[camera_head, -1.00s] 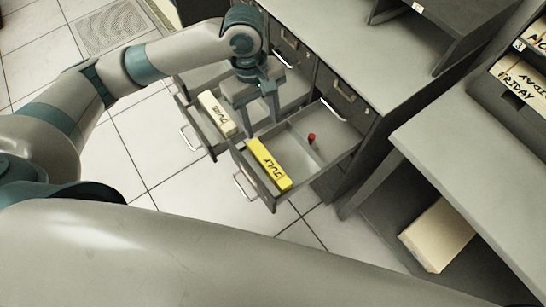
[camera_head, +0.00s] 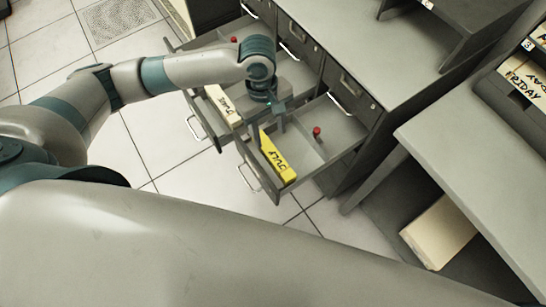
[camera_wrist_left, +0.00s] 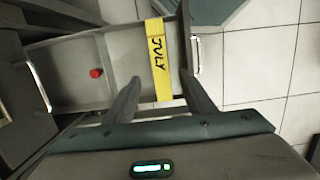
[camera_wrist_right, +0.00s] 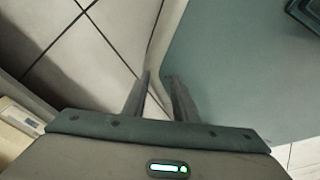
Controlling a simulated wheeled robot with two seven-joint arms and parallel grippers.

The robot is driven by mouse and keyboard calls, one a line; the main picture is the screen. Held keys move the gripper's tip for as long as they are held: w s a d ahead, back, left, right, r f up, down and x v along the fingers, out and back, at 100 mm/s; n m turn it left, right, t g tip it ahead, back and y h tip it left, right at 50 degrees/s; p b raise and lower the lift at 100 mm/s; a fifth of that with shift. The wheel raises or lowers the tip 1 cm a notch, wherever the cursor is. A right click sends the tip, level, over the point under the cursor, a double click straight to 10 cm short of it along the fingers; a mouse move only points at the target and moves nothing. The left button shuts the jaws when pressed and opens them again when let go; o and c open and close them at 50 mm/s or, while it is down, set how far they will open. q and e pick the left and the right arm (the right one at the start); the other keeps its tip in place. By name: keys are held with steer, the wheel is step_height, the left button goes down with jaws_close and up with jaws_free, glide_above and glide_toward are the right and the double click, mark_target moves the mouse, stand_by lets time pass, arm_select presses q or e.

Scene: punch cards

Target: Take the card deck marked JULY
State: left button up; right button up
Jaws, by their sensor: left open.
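The yellow card deck marked JULY (camera_head: 279,160) lies along the front end of an open drawer (camera_head: 346,137). In the left wrist view the deck (camera_wrist_left: 159,60) runs away from me between the two fingertips. My left gripper (camera_head: 268,131) is open at the deck's far end, pointing down. In the left wrist view its fingers (camera_wrist_left: 160,85) stand either side of the deck's near end, with gaps on both sides; whether they are below its top I cannot tell. My right gripper (camera_wrist_right: 158,77) is slightly open and empty, away from the drawers.
A white deck marked JUNE (camera_head: 224,106) lies in the neighbouring open drawer. A red knob (camera_head: 317,131) stands inside the JULY drawer. A grey desk (camera_head: 470,140) is at the right, with a pale box (camera_head: 438,232) below it. Tiled floor is clear in front of the drawers.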

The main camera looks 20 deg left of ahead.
mark_target(273, 153)
arm_select(q)
steer(key=f, duration=0.3)
steer(key=shift+s+d+f, duration=0.2)
steer(key=shift+d+f, duration=0.05)
steer(key=shift+f, duration=0.55)
arm_select(e)
steer(key=shift+s+d+g, duration=0.15)
steer(key=shift+s+d, duration=0.15)
steer(key=shift+s, duration=0.35)
steer(key=shift+s+d+g, duration=0.15)
steer(key=shift+s+d, duration=0.1)
steer(key=shift+s, duration=0.35)
steer(key=shift+w, duration=0.15)
arm_select(q)
steer(key=shift+f+p, duration=0.2)
steer(key=shift+p, duration=0.1)
steer(key=f, duration=0.2)
steer(key=f+p, duration=0.1)
steer(key=shift+s+d+f, duration=0.25)
steer(key=shift+f, duration=0.6)
arm_select(e)
steer(key=shift+s+d+r, duration=0.15)
steer(key=shift+s+r, duration=0.25)
steer(key=shift+r, duration=0.05)
